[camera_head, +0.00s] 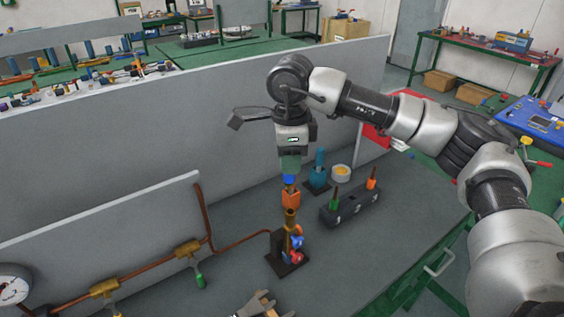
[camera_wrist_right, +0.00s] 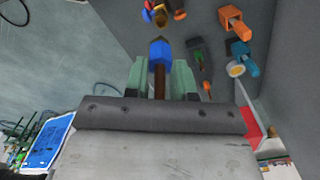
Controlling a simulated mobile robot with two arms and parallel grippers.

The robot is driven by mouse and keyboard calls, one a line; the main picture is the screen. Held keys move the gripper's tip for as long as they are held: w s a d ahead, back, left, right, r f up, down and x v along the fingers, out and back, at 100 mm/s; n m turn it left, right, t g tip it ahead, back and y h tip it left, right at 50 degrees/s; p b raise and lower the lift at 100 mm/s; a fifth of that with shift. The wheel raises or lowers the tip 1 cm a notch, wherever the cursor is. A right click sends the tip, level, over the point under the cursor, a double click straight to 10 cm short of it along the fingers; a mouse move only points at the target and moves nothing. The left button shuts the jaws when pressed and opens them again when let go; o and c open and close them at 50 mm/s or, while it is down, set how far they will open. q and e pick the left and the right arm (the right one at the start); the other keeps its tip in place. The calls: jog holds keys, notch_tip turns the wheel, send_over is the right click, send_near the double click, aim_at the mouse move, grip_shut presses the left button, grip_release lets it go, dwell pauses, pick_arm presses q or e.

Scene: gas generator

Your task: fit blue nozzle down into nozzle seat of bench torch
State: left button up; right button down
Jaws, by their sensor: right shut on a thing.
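My right gripper (camera_head: 290,165) is shut on the blue nozzle (camera_head: 290,180) and holds it pointing down above the bench. The nozzle also shows in the right wrist view (camera_wrist_right: 160,52), with its brass stem between the green fingers (camera_wrist_right: 160,80). The bench torch (camera_head: 292,240) stands upright on a dark base, its brass nozzle seat (camera_head: 290,213) open at the top. In the head view the nozzle appears above and behind this seat, apart from it. The torch is partly cut off at the top of the wrist view (camera_wrist_right: 160,15).
An orange holder (camera_head: 291,198) and a blue holder (camera_head: 318,178) stand behind the torch. A dark rack (camera_head: 350,207) with a green and an orange nozzle is to the right, near a tape roll (camera_head: 341,173). A copper pipe (camera_head: 240,243) runs in from the left.

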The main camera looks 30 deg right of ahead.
aim_at(291, 181)
jog(key=shift+d+f, duration=0.15)
jog(key=shift+d, duration=0.3)
jog(key=shift+a+f+b, duration=0.15)
jog(key=shift+a+b, duration=0.05)
jog(key=shift+b, duration=0.15)
jog(key=shift+f+b, duration=0.5)
jog(key=shift+f, duration=0.1)
notch_tip(291, 181, down, 4)
jog(key=b, duration=0.3)
jog(key=shift+r, duration=0.1)
jog(key=shift+f, duration=0.25)
pick_arm(q)
jog(key=f, duration=0.1)
jog(key=d+f, duration=0.1)
jog(key=f, duration=0.3)
jog(key=shift+w+d, duration=0.1)
jog(key=shift+d, duration=0.2)
jog(key=shift+d, duration=0.1)
jog(key=shift+f+b, duration=0.35)
jog(key=shift+b, duration=0.2)
jog(key=shift+f+b, duration=1.35)
jog(key=shift+f, duration=0.05)
pick_arm(e)
jog(key=shift+f, duration=1.55)
